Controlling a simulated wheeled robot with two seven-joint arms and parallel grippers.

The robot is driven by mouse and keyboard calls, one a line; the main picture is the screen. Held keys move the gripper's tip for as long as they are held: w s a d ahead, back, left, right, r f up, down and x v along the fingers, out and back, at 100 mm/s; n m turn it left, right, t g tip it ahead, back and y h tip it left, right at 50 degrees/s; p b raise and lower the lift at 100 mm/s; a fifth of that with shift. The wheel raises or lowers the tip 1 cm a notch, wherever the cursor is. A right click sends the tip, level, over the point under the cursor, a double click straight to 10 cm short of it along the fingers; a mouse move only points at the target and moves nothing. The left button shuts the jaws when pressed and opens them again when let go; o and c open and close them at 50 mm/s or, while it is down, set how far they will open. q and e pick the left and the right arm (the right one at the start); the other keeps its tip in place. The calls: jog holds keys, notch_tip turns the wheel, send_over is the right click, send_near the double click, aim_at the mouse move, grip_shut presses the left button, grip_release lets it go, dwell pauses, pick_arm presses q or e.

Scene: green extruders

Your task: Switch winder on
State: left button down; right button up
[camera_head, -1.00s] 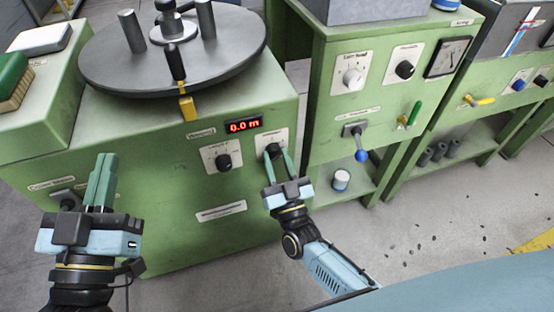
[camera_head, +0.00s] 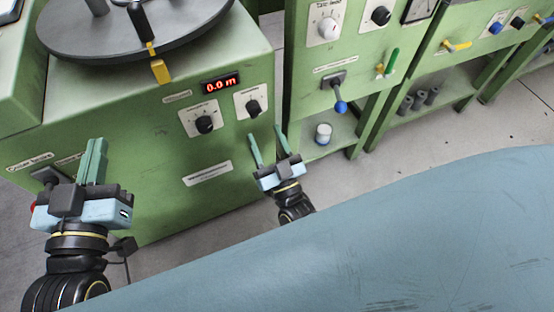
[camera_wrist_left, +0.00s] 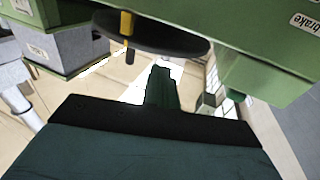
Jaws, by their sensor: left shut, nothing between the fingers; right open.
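The winder is a green cabinet (camera_head: 110,125) with a grey round disc on top (camera_head: 190,35). Its front has a red lit display (camera_head: 221,84) reading 0.0 m, a left black knob (camera_head: 204,124) and a right black knob (camera_head: 253,107). My right gripper (camera_head: 265,132) is open and empty, its fingertips just below the right knob. My left gripper (camera_head: 95,145) is shut and empty, pointing up in front of the cabinet's left part. A dark switch (camera_head: 46,176) beside it is partly hidden. The left wrist view shows the shut fingers (camera_wrist_left: 162,88) and the disc (camera_wrist_left: 165,38).
A neighbouring green cabinet with a white knob (camera_head: 327,28) and a blue-tipped lever (camera_head: 341,106) stands to the right. A large blue-grey surface (camera_head: 400,220) fills the lower right.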

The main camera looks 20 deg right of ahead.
pick_arm(q)
jog(key=shift+a+f+g, duration=0.15)
jog(key=shift+f+g, duration=0.3)
jog(key=shift+f, duration=0.2)
jog(key=shift+a+f+g, duration=0.15)
jog(key=shift+f+g, duration=0.3)
jog(key=shift+f, duration=0.15)
pick_arm(e)
jog(key=v, duration=0.7)
jog(key=shift+s+f, duration=0.15)
jog(key=shift+s, duration=0.2)
pick_arm(q)
jog(key=shift+s, duration=0.1)
